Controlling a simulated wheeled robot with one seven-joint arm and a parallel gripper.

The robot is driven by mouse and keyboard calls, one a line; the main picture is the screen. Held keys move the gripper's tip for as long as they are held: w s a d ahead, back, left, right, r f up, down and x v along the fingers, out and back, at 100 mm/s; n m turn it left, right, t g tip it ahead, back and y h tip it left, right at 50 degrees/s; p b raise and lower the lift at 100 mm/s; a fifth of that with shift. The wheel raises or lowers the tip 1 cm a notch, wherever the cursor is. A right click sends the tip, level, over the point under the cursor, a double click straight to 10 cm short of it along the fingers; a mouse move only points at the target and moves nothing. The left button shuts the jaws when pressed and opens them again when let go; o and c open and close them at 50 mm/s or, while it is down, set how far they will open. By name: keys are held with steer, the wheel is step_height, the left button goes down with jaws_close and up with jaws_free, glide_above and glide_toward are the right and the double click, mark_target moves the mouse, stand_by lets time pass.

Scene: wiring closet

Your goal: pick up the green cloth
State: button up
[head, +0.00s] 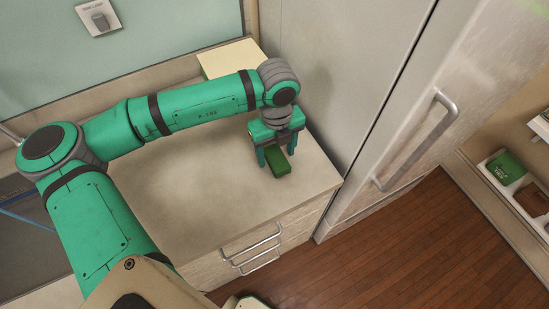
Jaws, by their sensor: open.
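A small dark green folded shape, which looks like the green cloth (280,165), lies on the pale countertop near its right end. My gripper (276,156) points down right over it, with its two green fingers apart, one at each side of the cloth. The jaws are open. The fingers and palm hide the back part of the cloth, and I cannot tell whether the fingertips touch it.
A tall grey cabinet (350,75) with a metal handle stands right of the counter. A pale yellow box (228,58) sits at the back. The countertop (200,205) is clear left of the cloth. A shelf at the far right holds a green packet (507,168).

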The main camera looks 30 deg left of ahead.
steer(key=shift+d+f, duration=0.1)
steer(key=shift+f, duration=0.35)
steer(key=c, duration=1.1)
steer(key=shift+r, duration=0.15)
